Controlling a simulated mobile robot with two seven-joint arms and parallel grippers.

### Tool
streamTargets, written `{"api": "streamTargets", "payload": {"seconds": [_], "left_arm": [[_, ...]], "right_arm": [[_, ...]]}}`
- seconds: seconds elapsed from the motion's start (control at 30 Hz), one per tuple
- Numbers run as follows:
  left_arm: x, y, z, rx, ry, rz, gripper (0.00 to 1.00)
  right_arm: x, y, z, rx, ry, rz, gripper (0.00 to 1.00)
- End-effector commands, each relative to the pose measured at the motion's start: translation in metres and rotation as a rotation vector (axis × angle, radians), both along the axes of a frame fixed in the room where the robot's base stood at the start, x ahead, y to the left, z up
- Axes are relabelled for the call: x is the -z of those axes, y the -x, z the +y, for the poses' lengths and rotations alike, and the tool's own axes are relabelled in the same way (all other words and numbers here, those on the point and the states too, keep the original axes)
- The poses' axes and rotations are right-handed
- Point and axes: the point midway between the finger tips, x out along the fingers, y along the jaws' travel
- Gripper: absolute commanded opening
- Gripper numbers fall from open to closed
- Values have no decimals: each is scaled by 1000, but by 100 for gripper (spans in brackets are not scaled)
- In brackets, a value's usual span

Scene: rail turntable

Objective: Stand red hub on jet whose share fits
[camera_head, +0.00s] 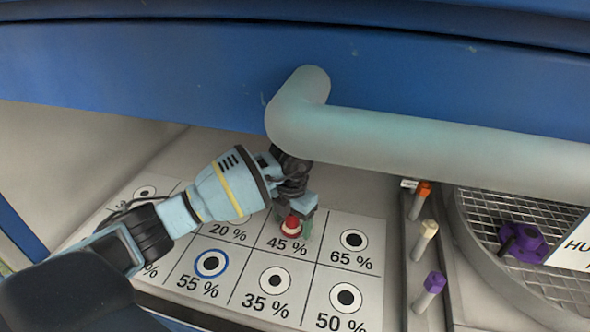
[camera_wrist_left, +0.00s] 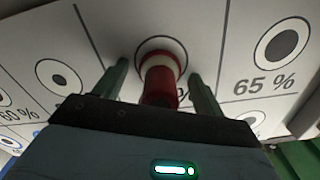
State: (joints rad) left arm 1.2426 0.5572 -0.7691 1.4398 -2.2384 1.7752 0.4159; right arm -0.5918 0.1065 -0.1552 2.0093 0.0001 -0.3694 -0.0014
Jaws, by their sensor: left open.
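The red hub (camera_head: 291,226) stands on the 45 % cell of the white board (camera_head: 245,263), over that cell's ring. My left gripper (camera_head: 296,221) is above this cell, with its fingers down beside the hub. In the left wrist view the hub (camera_wrist_left: 160,84) is between the two green fingers, with a gap on each side, so the gripper (camera_wrist_left: 161,88) is open. The hub's base covers the middle of the ring. Other jets show as black dots in rings: 65 % (camera_head: 354,239), 35 % (camera_head: 275,280), 50 % (camera_head: 345,297) and the blue-ringed 55 % (camera_head: 211,263). My arm hides part of the board's left side.
A thick pale pipe (camera_head: 440,135) runs above the board's back edge and close to my left wrist. At the right, a rack holds orange (camera_head: 423,188), cream (camera_head: 429,228) and purple (camera_head: 435,281) pegs. A purple knob (camera_head: 522,240) sits on a round mesh (camera_head: 565,285).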

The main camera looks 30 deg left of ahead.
Motion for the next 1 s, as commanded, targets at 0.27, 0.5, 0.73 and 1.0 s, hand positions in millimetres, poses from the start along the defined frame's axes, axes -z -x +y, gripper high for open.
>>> {"api": "streamTargets", "payload": {"seconds": [0.27, 0.5, 0.73, 1.0], "left_arm": [[-13, -1, 0, 0, 1, -3, 70], [-59, -1, 0, 0, 0, -3, 70], [-101, 1, 0, 0, 0, -2, 70], [-125, 1, 0, 0, 1, 1, 70]], "right_arm": [[-3, -2, 0, 0, -1, -5, 45], [-6, -4, 0, 1, 0, -10, 45], [-7, -5, 0, 1, -1, -13, 45], [-8, -3, 0, 1, 0, -10, 45]]}}
